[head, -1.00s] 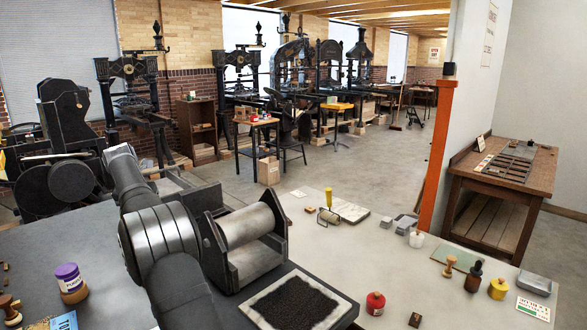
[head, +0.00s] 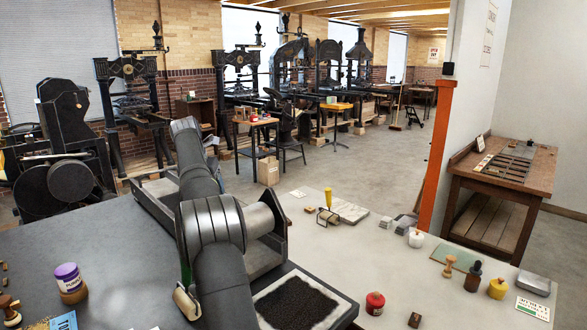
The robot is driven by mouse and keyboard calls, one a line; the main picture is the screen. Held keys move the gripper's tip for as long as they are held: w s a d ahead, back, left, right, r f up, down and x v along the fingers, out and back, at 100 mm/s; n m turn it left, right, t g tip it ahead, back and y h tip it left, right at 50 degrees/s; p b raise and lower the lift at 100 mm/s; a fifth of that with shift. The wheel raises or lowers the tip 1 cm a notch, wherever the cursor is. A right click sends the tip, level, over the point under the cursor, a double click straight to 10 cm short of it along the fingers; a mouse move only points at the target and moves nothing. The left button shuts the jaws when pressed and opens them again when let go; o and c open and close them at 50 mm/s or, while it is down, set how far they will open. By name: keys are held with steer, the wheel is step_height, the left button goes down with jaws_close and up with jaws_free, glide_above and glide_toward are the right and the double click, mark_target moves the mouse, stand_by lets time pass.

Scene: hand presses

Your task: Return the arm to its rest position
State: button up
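My arm (head: 217,270) rises from the bottom edge in the head view. It bends at a large ringed joint, and a dark link (head: 202,175) runs up from there to a joint near the dark press at the back left. I cannot make out my gripper or its fingers, so I cannot see what it holds. The arm covers much of the black roller stand (head: 268,258) on the table, including its pale roller.
A black inked slab (head: 297,302) with a pale rim lies right of my arm. A purple-capped jar (head: 70,283) stands left. The dark tabletop (head: 115,270) is mostly clear.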

steer(key=w+d+r+m, duration=0.1)
steer(key=d, duration=0.5)
steer(key=w+d+r+m+h, duration=0.1)
steer(key=d+r, duration=0.1)
steer(key=d, duration=0.4)
steer(key=w+d+r+m, duration=0.1)
steer(key=d+r, duration=0.1)
steer(key=d, duration=0.5)
steer(key=shift+w+d+m+g, duration=0.1)
steer(key=shift+w+m+g, duration=0.2)
steer(key=shift+g, duration=0.1)
